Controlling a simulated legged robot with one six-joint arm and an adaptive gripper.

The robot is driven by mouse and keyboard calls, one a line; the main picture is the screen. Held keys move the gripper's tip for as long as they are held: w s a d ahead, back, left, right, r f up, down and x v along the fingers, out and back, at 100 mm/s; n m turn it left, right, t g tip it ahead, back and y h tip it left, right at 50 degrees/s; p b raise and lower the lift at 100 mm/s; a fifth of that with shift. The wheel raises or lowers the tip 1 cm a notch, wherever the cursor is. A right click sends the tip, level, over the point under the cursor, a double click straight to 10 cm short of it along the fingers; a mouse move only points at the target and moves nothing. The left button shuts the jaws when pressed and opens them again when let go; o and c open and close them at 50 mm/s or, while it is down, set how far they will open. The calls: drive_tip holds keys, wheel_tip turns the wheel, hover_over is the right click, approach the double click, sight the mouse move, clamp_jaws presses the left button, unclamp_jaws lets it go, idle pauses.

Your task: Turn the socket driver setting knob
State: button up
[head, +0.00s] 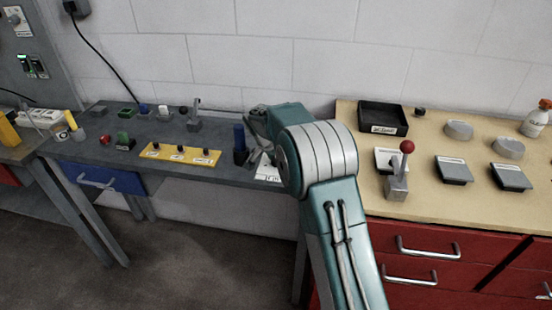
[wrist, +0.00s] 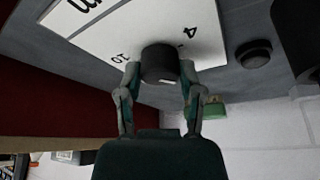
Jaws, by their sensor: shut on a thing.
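The setting knob (wrist: 160,62) is a dark round knob on a white plate (wrist: 110,28) with printed numbers, seen in the wrist view. My gripper (wrist: 158,80) has one finger on each side of the knob and is shut on it. The knob's small light mark faces the gripper. In the head view the white plate (head: 267,172) shows on the grey bench, partly behind my arm. My gripper (head: 262,155) reaches down there, and the knob is hidden.
A yellow panel (head: 180,153) with several dark knobs lies farther left. At right, a wooden bench (head: 440,205) holds a red-balled lever (head: 406,148) and a black tray (head: 383,117).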

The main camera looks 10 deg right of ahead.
drive_tip(key=shift+a+f, duration=0.1)
drive_tip(key=shift+f, duration=0.05)
drive_tip(key=o, duration=1.1)
drive_tip(key=shift+r, duration=0.2)
drive_tip(key=shift+a+r, duration=0.15)
drive_tip(key=shift+r, duration=0.2)
drive_tip(key=v, duration=1.1)
drive_tip(key=shift+a+f, duration=0.1)
